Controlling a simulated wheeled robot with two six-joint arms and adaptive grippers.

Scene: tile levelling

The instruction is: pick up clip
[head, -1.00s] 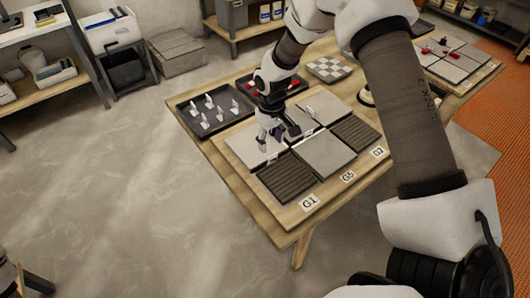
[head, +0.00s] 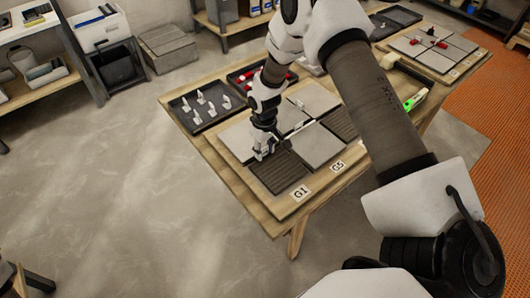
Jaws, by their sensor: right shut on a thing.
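Several white clips (head: 210,100) stand upright in a dark tray (head: 186,119) at the back left of the table. My right gripper (head: 264,152) is low over the near-left tiles, at the back edge of the dark ribbed tile (head: 278,171). It is shut on a small pale thing that looks like a clip, mostly hidden by the fingers. Whether this touches the tiles I cannot tell. Another small white clip (head: 298,103) shows on the light tiles behind. A pale strip (head: 299,129) lies along a joint between tiles. My left gripper is out of view.
Labels G1 (head: 301,192) and G5 (head: 337,166) sit on the wooden table's front edge. A second dark tray with red parts (head: 248,79) is behind my right arm. A green-lit tool (head: 415,100) and a second tile panel (head: 433,50) are to the right.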

